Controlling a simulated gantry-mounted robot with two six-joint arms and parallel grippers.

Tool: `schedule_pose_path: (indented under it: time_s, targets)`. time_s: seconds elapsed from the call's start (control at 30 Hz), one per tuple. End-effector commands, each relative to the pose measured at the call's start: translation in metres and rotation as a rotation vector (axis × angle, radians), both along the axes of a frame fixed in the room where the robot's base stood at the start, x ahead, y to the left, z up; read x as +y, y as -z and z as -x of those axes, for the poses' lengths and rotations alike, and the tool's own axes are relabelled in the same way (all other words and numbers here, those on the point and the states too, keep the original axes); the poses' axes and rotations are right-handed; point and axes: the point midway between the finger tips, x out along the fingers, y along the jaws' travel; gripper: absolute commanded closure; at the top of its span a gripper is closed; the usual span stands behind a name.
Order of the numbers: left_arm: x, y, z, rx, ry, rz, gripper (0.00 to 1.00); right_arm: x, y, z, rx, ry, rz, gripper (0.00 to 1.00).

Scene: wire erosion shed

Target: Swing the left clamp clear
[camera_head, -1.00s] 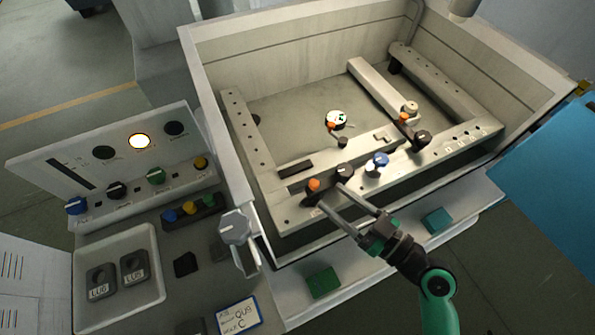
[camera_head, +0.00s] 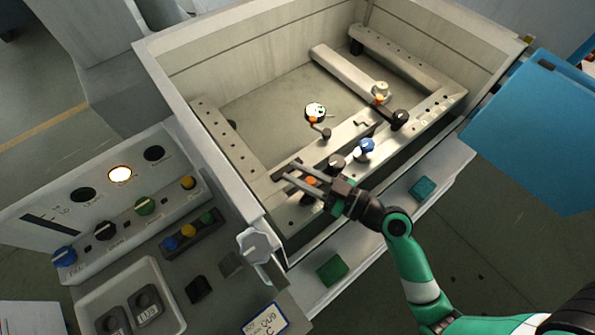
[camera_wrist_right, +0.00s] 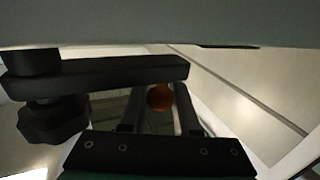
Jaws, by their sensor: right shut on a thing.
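The left clamp shows in the head view as an orange knob (camera_head: 311,181) on a dark bar at the front-left of the tank's front rail (camera_head: 300,215). My right gripper (camera_head: 292,172) reaches over it from the right, its two fingers pointing left and shut on the orange knob. In the right wrist view the orange knob (camera_wrist_right: 160,97) sits between the fingers, with a black bar (camera_wrist_right: 100,75) crossing in front and a black knob (camera_wrist_right: 52,120) at the left. The fingers partly hide the clamp in the head view. My left gripper is not in view.
Another orange-tipped clamp (camera_head: 326,133) is near a round white piece (camera_head: 315,112); a third (camera_head: 399,119) is at right. The tank wall (camera_head: 225,175) and control panel (camera_head: 110,215) lie left.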

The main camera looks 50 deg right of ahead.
Motion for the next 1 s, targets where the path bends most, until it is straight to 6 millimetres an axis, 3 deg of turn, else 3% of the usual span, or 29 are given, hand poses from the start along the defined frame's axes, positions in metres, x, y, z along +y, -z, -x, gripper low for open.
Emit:
schedule_pose_path:
  time_s: [0.03, 0.1, 1.0]
  targets:
    - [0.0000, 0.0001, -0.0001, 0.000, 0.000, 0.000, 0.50, -0.0001, -0.0001, 0.0000, 0.000, 0.000, 0.000, 0.88]
    - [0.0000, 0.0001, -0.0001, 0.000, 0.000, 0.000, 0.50, -0.0001, -0.0001, 0.0000, 0.000, 0.000, 0.000, 1.00]
    - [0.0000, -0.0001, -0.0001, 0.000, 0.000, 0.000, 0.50, 0.0000, -0.0002, 0.0000, 0.000, 0.000, 0.000, 1.00]
